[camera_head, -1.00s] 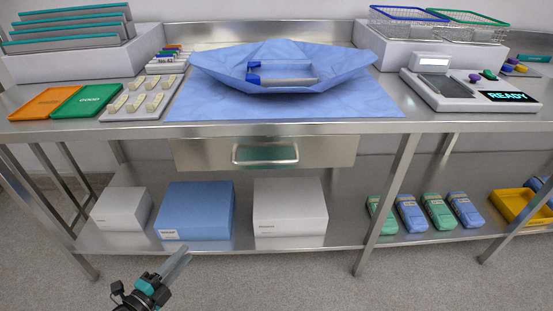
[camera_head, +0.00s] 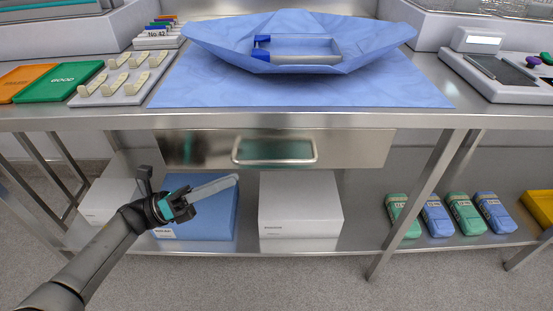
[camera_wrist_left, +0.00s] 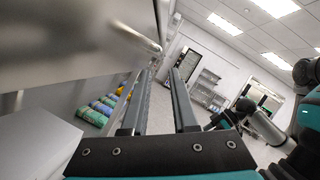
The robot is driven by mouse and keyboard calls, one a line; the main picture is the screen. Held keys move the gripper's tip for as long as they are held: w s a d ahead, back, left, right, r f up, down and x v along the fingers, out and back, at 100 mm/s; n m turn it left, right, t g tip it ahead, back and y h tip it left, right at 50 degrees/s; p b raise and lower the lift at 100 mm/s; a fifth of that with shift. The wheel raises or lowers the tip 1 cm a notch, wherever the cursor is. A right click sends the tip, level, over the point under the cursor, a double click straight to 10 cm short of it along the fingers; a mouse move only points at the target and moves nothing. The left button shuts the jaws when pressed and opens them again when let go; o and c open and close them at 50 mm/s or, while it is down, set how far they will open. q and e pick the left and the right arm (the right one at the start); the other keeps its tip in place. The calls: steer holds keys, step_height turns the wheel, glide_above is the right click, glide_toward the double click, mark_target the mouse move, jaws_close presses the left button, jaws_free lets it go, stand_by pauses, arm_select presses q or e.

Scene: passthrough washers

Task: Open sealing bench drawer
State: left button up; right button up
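On the lower shelf stand a blue box (camera_head: 205,225), a white box (camera_head: 300,205) and several green and blue packs (camera_head: 435,215). A blue wrap (camera_head: 300,90) lies on the bench top (camera_head: 130,118). A bench leg (camera_head: 415,200) stands right of the drawer.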

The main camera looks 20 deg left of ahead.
mark_target(276, 160)
arm_select(q)
steer(key=x, duration=1)
steer(key=shift+w+d+r+b, duration=0.15)
steer(key=shift+d+b, duration=0.1)
steer(key=shift+b, duration=0.1)
steer(key=shift+w+d, duration=0.1)
steer(key=shift+d, duration=0.1)
jaws_close()
arm_select(e)
steer(key=shift+r, duration=0.65)
